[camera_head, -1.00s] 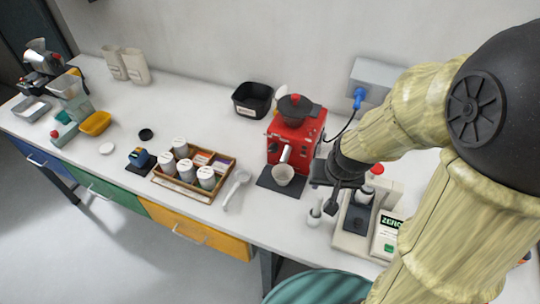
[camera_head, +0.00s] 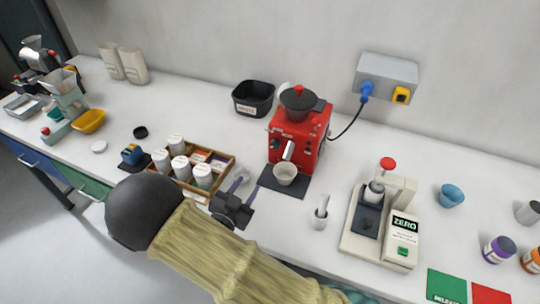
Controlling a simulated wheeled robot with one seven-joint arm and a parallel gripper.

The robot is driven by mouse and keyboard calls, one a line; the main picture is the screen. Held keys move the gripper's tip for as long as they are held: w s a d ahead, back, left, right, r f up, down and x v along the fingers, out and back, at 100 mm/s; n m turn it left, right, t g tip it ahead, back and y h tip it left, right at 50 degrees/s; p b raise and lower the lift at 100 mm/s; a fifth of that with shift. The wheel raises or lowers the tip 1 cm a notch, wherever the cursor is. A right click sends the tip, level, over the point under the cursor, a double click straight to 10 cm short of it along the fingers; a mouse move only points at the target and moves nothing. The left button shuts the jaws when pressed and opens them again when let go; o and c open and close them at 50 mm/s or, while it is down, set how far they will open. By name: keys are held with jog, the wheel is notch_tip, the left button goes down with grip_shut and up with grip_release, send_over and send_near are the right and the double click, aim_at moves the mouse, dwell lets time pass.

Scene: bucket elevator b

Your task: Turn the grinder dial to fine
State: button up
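The red grinder (camera_head: 309,150) stands at the middle of the counter against the wall, with a black lid on top and a grey spout in front. Small dark knob-like parts show on its left front edge, too small to read as a dial setting. A pale cup (camera_head: 285,174) stands under the spout on a black mat (camera_head: 283,188). My gripper (camera_head: 244,186) is left of and in front of the grinder, apart from it. Its two purplish fingers are spread, with nothing visibly held between them. It partly hides a white scoop on the counter.
A wooden tray (camera_head: 226,160) with white jars lies left of my gripper. A black bin (camera_head: 253,97) stands behind, left of the grinder. A small white pot with a brush (camera_head: 320,216) and a scale device (camera_head: 361,248) are to the right. A cord runs to the wall socket box (camera_head: 387,78).

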aim_at(274, 147)
jog(key=shift+s+r+t+h, duration=0.1)
jog(key=shift+s+t+h, duration=0.2)
jog(key=shift+s, duration=0.1)
jog(key=shift+w, duration=0.1)
jog(key=p+x, duration=0.5)
jog(key=x, duration=1.2)
jog(key=shift+w, duration=0.1)
jog(key=c, duration=0.7)
